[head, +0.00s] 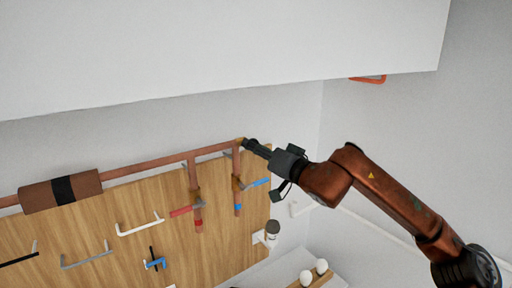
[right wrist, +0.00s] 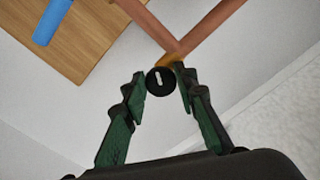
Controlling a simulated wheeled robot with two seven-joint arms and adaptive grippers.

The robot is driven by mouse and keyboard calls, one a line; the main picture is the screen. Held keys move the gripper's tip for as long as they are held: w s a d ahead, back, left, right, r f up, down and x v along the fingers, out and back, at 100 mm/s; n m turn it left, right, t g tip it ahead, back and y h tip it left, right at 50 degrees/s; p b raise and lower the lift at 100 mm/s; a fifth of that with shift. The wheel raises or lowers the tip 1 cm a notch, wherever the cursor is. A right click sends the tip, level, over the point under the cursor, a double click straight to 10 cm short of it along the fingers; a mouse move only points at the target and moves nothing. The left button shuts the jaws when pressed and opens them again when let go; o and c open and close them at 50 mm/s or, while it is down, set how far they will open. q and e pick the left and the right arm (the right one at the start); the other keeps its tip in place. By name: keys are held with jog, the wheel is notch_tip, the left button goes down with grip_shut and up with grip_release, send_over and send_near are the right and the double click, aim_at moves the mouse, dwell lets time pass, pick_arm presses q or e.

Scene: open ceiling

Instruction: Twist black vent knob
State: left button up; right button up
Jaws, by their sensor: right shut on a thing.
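The black vent knob (right wrist: 161,81) is a small round black cap with a pale slot, at the end of a brass fitting (right wrist: 172,60) on the copper pipe in the right wrist view. My right gripper (right wrist: 161,88) has its two fingers on either side of the knob, shut on it. In the head view my right gripper (head: 248,144) reaches the upper right end of the copper pipe (head: 150,164), and its fingers hide the knob there. My left gripper is not in view.
A wooden board (head: 120,238) carries a red-handled valve (head: 182,211), a blue-handled valve (head: 258,183) and several wall handles below the pipe. A white overhead panel (head: 220,45) spans the top. White wall lies right of the board.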

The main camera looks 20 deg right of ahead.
jog(key=shift+f, duration=0.15)
jog(key=o, duration=1.2)
jog(key=shift+c, duration=0.2)
jog(key=shift+s+d, duration=0.1)
jog(key=shift+s, duration=0.05)
jog(key=v, duration=1.1)
jog(key=shift+s, duration=0.35)
jog(key=shift+d, duration=0.1)
